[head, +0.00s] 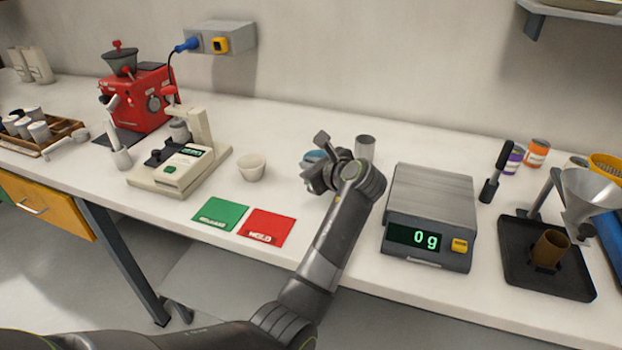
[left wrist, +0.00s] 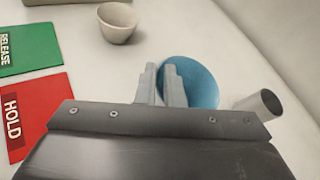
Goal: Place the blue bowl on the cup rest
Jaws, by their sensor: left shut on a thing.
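The blue bowl (head: 313,156) is mostly hidden behind my left gripper (head: 316,172) in the head view. In the left wrist view the blue bowl (left wrist: 203,84) shows beyond the two grey fingers (left wrist: 163,84), which are close together at its near left rim. My left gripper is shut on the bowl's rim. I cannot tell whether the bowl touches the table. No part is labelled as the cup rest; a funnel stand with a black tray (head: 520,281) and a brown cup (head: 549,250) stands at the right. My right gripper is not in view.
A white bowl (head: 251,167), green RELEASE card (head: 220,214) and red HOLD card (head: 266,227) lie left of my gripper. A metal cup (head: 365,147) stands just behind it. A scale (head: 430,200) reading 0 g stands between my arm and the black tray.

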